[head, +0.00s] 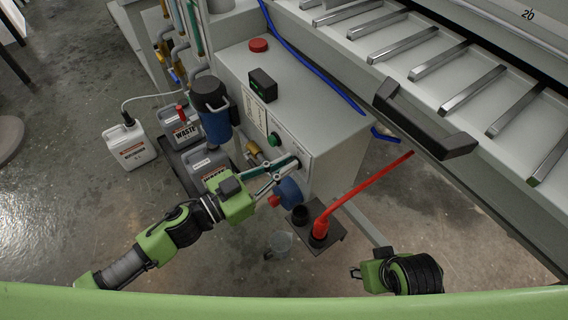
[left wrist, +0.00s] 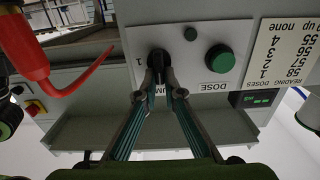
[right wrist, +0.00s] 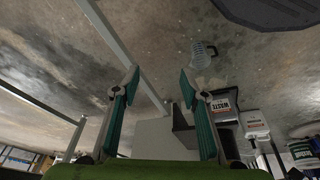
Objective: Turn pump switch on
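The pump switch (left wrist: 157,62) is a small black knob on the pale front panel of the grey control box (head: 322,118). In the left wrist view, which is upside down, a "1" stands beside it and the label between the fingers is partly hidden. My left gripper (left wrist: 158,84) has its fingertips drawn close together on both sides of the knob. In the head view the left gripper (head: 296,163) reaches the panel's lower end, and its fingers hide the knob. My right gripper (right wrist: 158,82) is open and empty, low at the right in the head view (head: 356,272).
A red wand (head: 320,228) stands in a black holder close to the left gripper. Waste canisters (head: 184,132) stand on the floor at left. A slatted machine lies at right.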

